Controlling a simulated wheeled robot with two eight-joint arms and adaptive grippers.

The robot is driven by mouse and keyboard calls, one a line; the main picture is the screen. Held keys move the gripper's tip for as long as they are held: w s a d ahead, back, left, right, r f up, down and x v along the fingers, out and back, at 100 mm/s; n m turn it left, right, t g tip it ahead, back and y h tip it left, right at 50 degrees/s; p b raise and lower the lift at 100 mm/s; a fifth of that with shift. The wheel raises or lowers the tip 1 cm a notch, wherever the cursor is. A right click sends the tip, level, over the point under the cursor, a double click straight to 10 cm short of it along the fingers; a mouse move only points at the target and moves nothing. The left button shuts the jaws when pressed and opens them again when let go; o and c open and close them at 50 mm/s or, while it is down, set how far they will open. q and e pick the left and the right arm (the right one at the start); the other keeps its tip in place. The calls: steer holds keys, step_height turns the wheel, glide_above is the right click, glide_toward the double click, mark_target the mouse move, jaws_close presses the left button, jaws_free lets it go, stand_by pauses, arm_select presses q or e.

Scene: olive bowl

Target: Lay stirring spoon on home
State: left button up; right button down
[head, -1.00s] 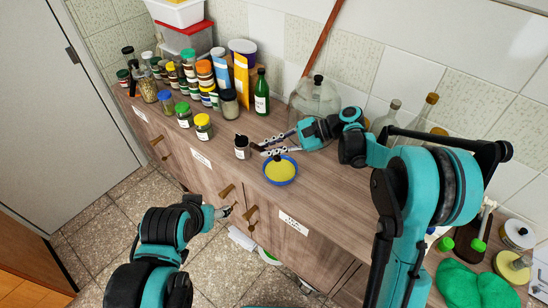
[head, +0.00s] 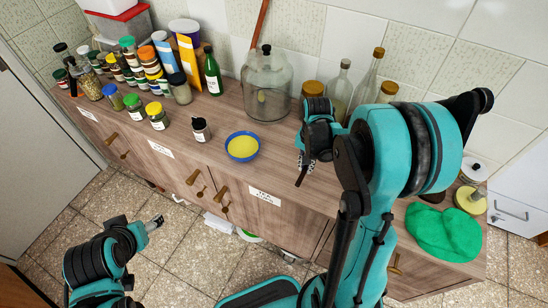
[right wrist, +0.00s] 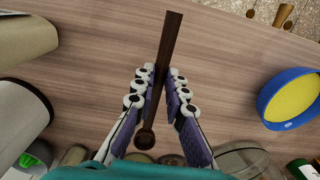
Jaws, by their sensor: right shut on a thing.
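My right gripper (head: 306,160) is shut on a dark brown stirring spoon, over the counter to the right of the blue bowl. In the right wrist view the spoon (right wrist: 170,42) runs between the finger pads (right wrist: 162,90), its flat handle end upward and its round end near the palm. In the head view only a dark end of the spoon (head: 300,178) shows below the fingers. I cannot tell which spot is home.
Left of the bowl stands a dark-topped jar (head: 201,130), then several spice jars. Behind are a large glass jar (head: 268,85) and tall bottles (head: 366,78). A green cloth (head: 443,232) lies at the right. White labels (head: 264,196) mark the counter front.

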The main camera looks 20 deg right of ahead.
mark_target(292, 175)
steer(key=shift+d+f, duration=0.15)
steer(key=shift+w+a+f+b, duration=0.6)
steer(key=shift+w+a+f, duration=0.2)
steer(key=shift+w, duration=0.1)
steer(key=shift+w+a+f+b, duration=0.65)
steer(key=shift+w+a, duration=0.1)
steer(key=shift+w, duration=0.15)
steer(key=shift+f+b, duration=0.85)
steer(key=shift+f, duration=0.2)
steer(key=shift+f+b, duration=0.4)
steer(key=c, duration=1.5)
jaws_free()
